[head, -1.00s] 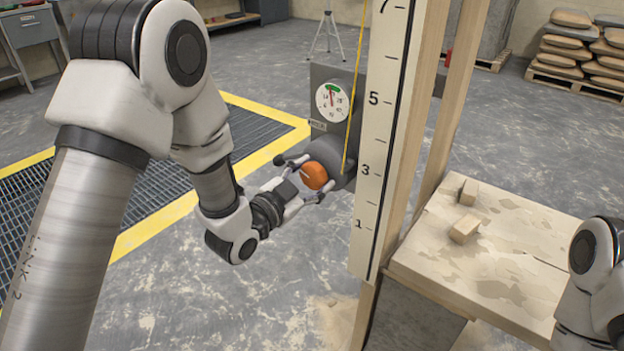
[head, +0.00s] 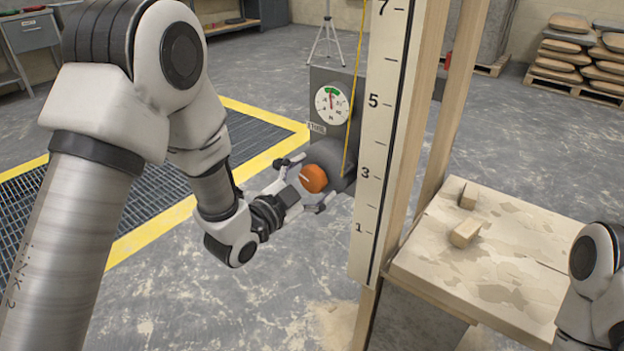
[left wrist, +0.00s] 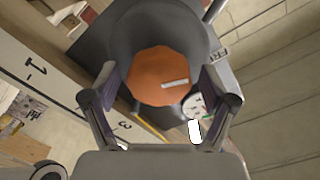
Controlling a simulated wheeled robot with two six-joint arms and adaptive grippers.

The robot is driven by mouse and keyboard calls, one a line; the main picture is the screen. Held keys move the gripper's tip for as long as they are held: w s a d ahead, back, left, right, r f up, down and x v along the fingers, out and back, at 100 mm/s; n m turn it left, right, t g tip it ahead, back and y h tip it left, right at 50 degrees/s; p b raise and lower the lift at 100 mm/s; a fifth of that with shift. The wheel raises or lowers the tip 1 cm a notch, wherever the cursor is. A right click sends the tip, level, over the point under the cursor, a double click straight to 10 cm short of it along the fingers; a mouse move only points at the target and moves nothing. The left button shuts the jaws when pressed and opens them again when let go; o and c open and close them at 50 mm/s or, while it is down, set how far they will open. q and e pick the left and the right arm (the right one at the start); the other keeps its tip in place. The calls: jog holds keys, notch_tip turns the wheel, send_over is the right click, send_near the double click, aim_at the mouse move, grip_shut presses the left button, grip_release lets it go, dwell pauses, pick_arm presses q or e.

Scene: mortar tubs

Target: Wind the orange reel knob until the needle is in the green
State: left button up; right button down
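The orange reel knob (head: 313,179) sits on the front of a grey reel housing (head: 340,160) and has a white mark on its face. It also shows in the left wrist view (left wrist: 158,80). My left gripper (head: 302,184) is around the knob, one finger on each side. In the left wrist view (left wrist: 160,88) narrow gaps show between the finger pads and the knob, so it looks open. The round white gauge (head: 332,105) is above the reel. Its red needle points up toward the green arc at the top; the exact tip position is too small to tell. My right gripper is out of view.
A yellow line (head: 355,95) runs up from the reel beside a numbered white board (head: 378,160) on a wooden post. A wooden table (head: 500,255) with small blocks stands at right. A yellow-edged floor grating (head: 258,135) lies at left.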

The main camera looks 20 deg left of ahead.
pick_arm(q)
jog(key=v, duration=0.7)
jog(key=shift+s, duration=0.25)
jog(key=shift+a, duration=0.1)
dwell(0.9)
